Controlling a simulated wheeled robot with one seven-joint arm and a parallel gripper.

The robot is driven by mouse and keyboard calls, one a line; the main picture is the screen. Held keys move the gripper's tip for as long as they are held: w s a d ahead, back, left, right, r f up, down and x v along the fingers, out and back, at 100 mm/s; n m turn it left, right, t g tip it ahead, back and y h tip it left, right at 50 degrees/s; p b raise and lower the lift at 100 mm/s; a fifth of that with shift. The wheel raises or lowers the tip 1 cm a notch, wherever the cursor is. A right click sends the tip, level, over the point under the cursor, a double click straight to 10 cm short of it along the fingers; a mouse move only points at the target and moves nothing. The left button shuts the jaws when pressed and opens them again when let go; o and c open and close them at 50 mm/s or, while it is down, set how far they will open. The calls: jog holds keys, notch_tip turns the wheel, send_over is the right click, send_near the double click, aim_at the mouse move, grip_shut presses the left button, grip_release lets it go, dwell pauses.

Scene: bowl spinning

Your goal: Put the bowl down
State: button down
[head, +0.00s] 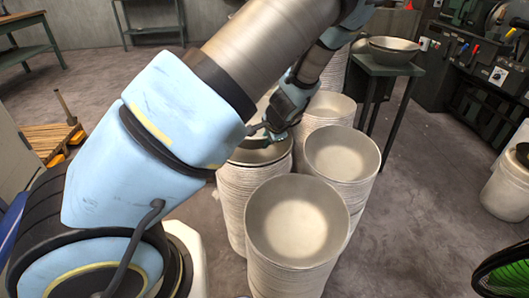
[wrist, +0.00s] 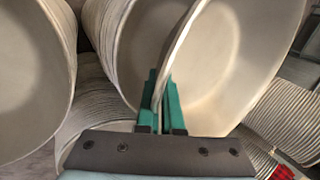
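My gripper (head: 272,138) is at the end of my arm, over the left middle stack of bowls (head: 240,195). In the wrist view the teal fingers (wrist: 161,105) are close together, with the rim of a pale bowl (wrist: 230,60) between them. In the head view this bowl (head: 258,154) shows only partly at the top of that stack, behind my arm and gripper. I cannot tell whether it rests fully on the stack. Another bowl (wrist: 140,45) is close beside it in the wrist view.
Tall stacks of bowls stand close by: a front stack (head: 297,220), a right stack (head: 342,152) and one behind (head: 328,106). A dark green table (head: 385,68) with a bowl (head: 393,48) on it stands at the back right. The floor at right is mostly clear.

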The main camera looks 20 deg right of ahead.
aim_at(265, 165)
notch_tip(265, 165, down, 4)
jog(key=shift+f, duration=0.15)
jog(key=shift+f, duration=0.15)
jog(key=shift+f, duration=0.35)
jog(key=shift+f, duration=0.15)
jog(key=c, duration=1.1)
grip_release()
jog(key=shift+o, duration=0.2)
